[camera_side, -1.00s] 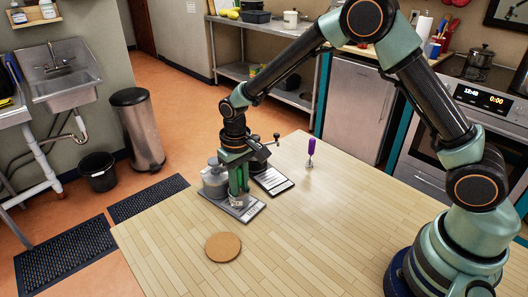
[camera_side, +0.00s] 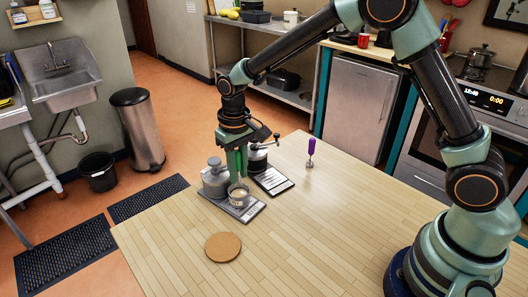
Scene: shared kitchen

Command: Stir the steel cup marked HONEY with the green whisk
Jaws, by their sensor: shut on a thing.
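A small steel cup (camera_side: 239,198) with pale contents stands on a grey tray (camera_side: 250,214) at the left of the table. Any name marked on it is too small to read. My gripper (camera_side: 237,151) is above the cup, pointing down. It is shut on the green whisk (camera_side: 241,167), which hangs upright with its lower end over the cup. I cannot tell whether its wire end is inside the cup or just above it. A purple whisk (camera_side: 311,149) stands upright farther right, apart from the gripper.
A grey lidded pot (camera_side: 215,179) stands on the same tray, left of the cup. A dark jar with a crank (camera_side: 257,161) stands close behind on a second tray (camera_side: 274,182). A round cork mat (camera_side: 223,247) lies in front. The table's middle is clear.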

